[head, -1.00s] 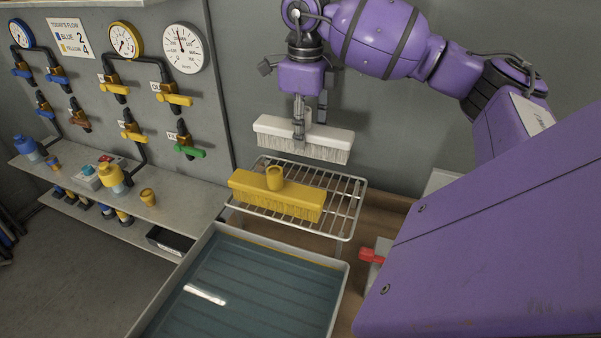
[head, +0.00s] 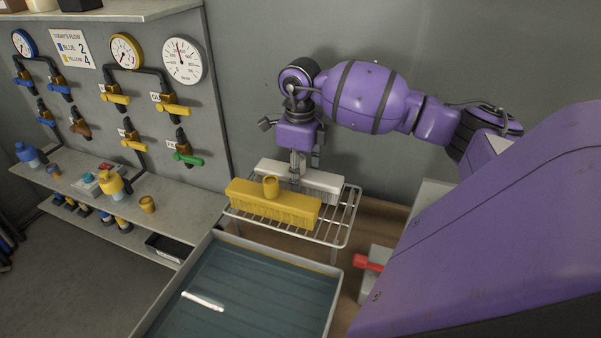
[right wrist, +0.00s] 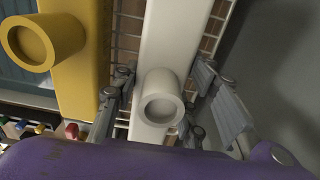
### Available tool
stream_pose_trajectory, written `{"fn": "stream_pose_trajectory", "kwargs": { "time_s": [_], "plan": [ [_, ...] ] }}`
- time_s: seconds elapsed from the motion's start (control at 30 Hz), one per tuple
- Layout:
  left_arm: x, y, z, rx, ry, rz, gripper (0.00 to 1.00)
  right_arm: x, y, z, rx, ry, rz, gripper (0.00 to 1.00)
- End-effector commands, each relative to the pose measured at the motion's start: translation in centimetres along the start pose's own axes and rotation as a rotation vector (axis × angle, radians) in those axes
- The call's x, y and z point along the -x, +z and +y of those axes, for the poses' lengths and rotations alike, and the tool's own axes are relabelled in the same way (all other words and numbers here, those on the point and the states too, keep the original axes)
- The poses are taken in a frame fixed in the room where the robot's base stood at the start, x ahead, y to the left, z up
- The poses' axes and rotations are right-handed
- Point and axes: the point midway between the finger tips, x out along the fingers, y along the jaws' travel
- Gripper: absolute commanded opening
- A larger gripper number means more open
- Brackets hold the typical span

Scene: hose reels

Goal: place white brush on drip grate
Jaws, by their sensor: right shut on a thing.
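The white brush (head: 322,180) is level at the back of the wire drip grate (head: 338,224), behind the yellow brush (head: 272,206). Its bristle ends are partly hidden by the yellow brush, so I cannot tell whether they touch the wires. My right gripper (head: 297,172) points down and is shut on the white brush's round socket. In the right wrist view the fingers (right wrist: 165,108) stand on either side of the white socket (right wrist: 160,100), with the white bar running over the grate wires (right wrist: 128,30). The yellow brush lies alongside on the left. My left gripper is out of view.
A water-filled basin (head: 250,290) stands in front of the grate. A wall panel with gauges and coloured valves is at left, above a shelf (head: 185,212) with bottles. A red-handled fixture (head: 370,262) sits right of the basin.

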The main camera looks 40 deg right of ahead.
Motion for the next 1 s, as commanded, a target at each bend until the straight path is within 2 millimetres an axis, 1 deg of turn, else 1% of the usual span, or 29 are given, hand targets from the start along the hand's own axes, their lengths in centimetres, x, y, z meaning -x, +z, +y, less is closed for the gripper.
{"fn": "stream_pose_trajectory", "kwargs": {
  "time_s": [0.13, 0.17, 0.27, 0.3, 0.57, 0.67, 0.77, 0.87, 1.0],
  "plan": [
    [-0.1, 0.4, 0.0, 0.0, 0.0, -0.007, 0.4, -0.4, 0.0, 0.0, 0.0, 0.0, 0.002, 0.0],
    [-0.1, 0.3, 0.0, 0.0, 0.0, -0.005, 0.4, -0.4, 0.0, 0.0, 0.0, 0.0, 0.002, 0.43],
    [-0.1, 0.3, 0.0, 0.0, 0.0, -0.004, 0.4, -0.3, 0.0, 0.0, 0.0, 0.0, 0.001, 0.56],
    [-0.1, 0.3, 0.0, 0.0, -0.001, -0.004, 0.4, -0.3, 0.0, 0.0, 0.0, 0.0, 0.001, 0.58],
    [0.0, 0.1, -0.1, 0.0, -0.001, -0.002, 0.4, -0.3, 0.0, 0.0, 0.0, 0.0, 0.0, 0.58],
    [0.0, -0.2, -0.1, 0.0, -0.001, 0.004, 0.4, 0.4, 0.1, 0.0, 0.0, -0.001, -0.003, 0.58],
    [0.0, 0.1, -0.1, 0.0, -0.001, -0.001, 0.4, 1.5, 0.1, -0.1, 0.0, -0.003, -0.002, 0.58],
    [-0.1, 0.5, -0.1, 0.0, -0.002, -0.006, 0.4, 3.4, 0.1, -0.1, 0.0, -0.004, -0.001, 0.58],
    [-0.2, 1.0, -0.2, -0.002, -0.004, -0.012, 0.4, 6.5, 0.0, -0.1, 0.0, -0.002, 0.0, 0.58]
  ]
}}
